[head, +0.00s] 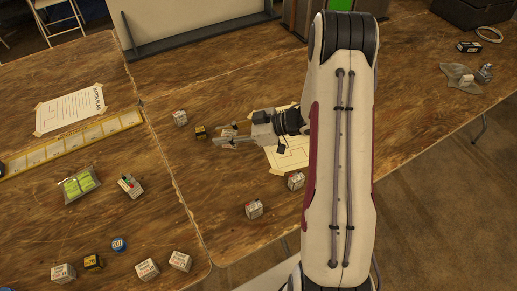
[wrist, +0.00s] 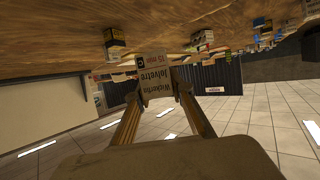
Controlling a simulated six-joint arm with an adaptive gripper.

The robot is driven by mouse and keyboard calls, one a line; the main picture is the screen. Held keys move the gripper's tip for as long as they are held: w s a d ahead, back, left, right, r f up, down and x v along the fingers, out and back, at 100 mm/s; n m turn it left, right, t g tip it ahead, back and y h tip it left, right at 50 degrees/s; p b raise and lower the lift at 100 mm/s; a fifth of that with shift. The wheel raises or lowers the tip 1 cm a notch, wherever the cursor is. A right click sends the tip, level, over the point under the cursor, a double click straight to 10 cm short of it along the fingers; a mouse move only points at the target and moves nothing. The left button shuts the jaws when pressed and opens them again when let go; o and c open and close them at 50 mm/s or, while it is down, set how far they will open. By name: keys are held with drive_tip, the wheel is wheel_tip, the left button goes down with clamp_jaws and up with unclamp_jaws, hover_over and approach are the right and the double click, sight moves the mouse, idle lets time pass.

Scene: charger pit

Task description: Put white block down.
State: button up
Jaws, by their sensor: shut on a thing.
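A white block with black print (wrist: 157,82) is between the two fingers of my gripper (wrist: 158,92) in the wrist view, which shows the scene upside down. The fingers are shut on its sides. In the head view my gripper (head: 226,139) reaches left over the right-hand wooden table (head: 205,85). The held block is small and partly hidden by the fingers there. I cannot tell whether it touches the tabletop or hangs just above it.
A black-and-yellow block (head: 200,132) lies just left of my gripper, with another white block (head: 180,118) beyond. Two white blocks (head: 254,209) (head: 296,181) lie nearer the front edge. A printed sheet (head: 290,155) lies under my wrist. Bare wood lies between them.

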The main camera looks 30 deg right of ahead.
drive_tip(key=d+m+t+h, duration=0.1)
drive_tip(key=d, duration=1)
drive_tip(key=shift+d+r+m, duration=0.15)
drive_tip(key=shift+r+m, duration=0.15)
drive_tip(key=shift+m, duration=0.1)
drive_tip(key=shift+f, duration=0.15)
drive_tip(key=shift+w+f, duration=0.1)
drive_tip(key=shift+f, duration=2.9)
drive_tip(key=shift+f, duration=1.9)
drive_tip(key=shift+f, duration=0.15)
drive_tip(key=o, duration=1.1)
